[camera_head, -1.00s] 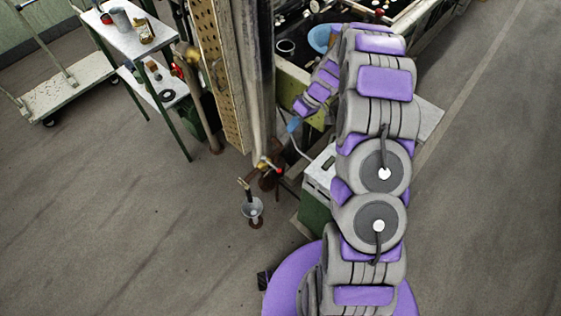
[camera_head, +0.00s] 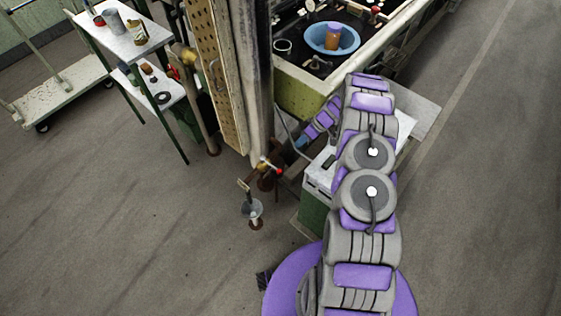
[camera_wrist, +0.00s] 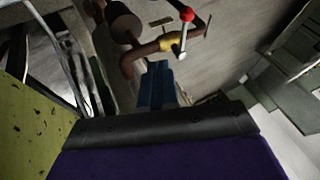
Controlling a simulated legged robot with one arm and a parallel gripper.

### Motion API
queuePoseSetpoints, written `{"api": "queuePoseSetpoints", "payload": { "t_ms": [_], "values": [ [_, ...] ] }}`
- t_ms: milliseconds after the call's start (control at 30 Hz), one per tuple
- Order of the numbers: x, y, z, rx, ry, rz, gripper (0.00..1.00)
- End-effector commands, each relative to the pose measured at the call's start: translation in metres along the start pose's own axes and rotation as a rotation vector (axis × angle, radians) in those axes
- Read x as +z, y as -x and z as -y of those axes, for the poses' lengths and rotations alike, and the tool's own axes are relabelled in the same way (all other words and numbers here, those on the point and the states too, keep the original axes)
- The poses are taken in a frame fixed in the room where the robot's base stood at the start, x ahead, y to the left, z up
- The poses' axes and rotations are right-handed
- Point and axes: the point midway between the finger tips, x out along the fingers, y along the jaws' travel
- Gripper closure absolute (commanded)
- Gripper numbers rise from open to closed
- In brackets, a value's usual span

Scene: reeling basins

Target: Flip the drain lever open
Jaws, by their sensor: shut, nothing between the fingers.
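The drain lever (camera_head: 278,171) is a short handle with a red knob, on a brass valve (camera_head: 264,165) low beside the metal post. In the wrist view the lever (camera_wrist: 184,36) is a pale rod with the red knob at its upper end. It crosses a brass valve (camera_wrist: 170,41) on a rusty pipe (camera_wrist: 133,60). My gripper (camera_head: 301,142) is up and to the right of the lever in the head view. Its blue fingers (camera_wrist: 158,72) are shut and empty, pointing towards the valve, with a visible gap to the lever.
A funnel (camera_head: 252,208) stands on the floor below the valve. The metal post (camera_head: 258,80) rises beside the valve. The green basin (camera_head: 300,94) and a white-topped cabinet (camera_head: 320,172) flank my arm. A shelf table (camera_head: 112,40) stands left; the floor at lower left is clear.

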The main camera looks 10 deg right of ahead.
Motion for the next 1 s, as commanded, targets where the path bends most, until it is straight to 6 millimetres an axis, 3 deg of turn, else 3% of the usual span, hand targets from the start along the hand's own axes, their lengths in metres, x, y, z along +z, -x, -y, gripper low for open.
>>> {"api": "queuePoseSetpoints", "payload": {
  "t_ms": [233, 367, 800, 1000],
  "values": [
    [0.000, -0.002, 0.000, 0.000, 0.000, 0.001, 1.00],
    [0.000, -0.012, 0.000, 0.000, 0.000, 0.002, 1.00],
    [0.001, -0.092, 0.000, -0.003, 0.000, 0.002, 1.00],
    [0.001, -0.109, 0.012, -0.001, -0.001, 0.001, 1.00]
  ]
}}
